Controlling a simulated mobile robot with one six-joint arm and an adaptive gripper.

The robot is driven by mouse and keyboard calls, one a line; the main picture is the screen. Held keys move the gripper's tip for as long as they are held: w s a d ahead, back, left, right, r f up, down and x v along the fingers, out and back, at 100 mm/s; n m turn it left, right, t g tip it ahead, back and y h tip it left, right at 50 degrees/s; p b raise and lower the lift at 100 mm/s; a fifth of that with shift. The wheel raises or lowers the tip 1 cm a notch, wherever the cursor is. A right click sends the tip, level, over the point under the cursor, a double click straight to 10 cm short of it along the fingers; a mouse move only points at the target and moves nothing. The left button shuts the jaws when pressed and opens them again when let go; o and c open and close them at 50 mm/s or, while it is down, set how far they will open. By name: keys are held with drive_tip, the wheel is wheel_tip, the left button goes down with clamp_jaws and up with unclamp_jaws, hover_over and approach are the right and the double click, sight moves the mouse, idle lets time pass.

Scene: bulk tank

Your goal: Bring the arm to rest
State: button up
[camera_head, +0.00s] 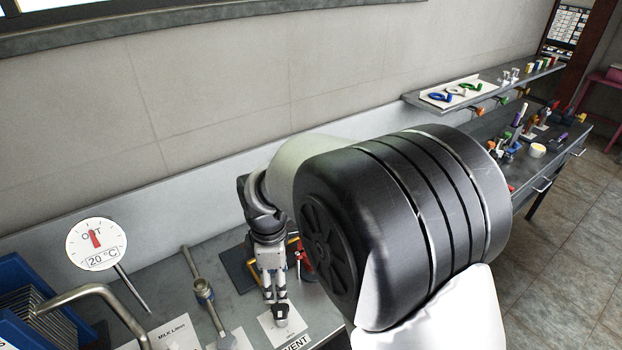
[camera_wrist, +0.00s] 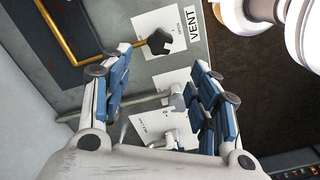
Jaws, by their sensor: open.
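My gripper (camera_head: 275,292) hangs low over the grey bench, fingers pointing down, above a white card by the VENT label (camera_head: 297,342). In the wrist view my gripper (camera_wrist: 160,62) has its two blue-and-grey fingers spread wide apart, with nothing held between them. A black handle end (camera_wrist: 158,41) on a yellow rod shows beyond the fingertips, over the card beside the VENT label. In the head view this black end (camera_head: 280,314) is just below the fingertips; I cannot tell whether they touch. My arm's large black joint hides much of the bench's middle.
A round dial (camera_head: 96,244) reading OUT and 20 °C, a bent metal pipe (camera_head: 85,292) and a blue rack (camera_head: 22,290) stand left. A valve rod (camera_head: 203,292) lies nearer my gripper. A shelf (camera_head: 490,85) and tool-covered bench are at right, with open floor beyond.

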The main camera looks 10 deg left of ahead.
drive_tip(key=s+d+r+m+t, duration=0.1)
drive_tip(key=s+d+r+m, duration=0.1)
drive_tip(key=d+r+m, duration=0.45)
drive_tip(key=s+d+r+m+t, duration=0.15)
drive_tip(key=d+r+m, duration=0.25)
drive_tip(key=d+r, duration=0.55)
drive_tip(key=s+d+m+t+b, duration=0.1)
drive_tip(key=s+d+m+t, duration=0.1)
drive_tip(key=s+d+m, duration=0.8)
drive_tip(key=s+d, duration=0.3)
drive_tip(key=d, duration=0.1)
drive_tip(key=shift+f, duration=0.4)
drive_tip(key=shift+s+a+m, duration=0.1)
drive_tip(key=shift+m, duration=0.15)
idle(0.8)
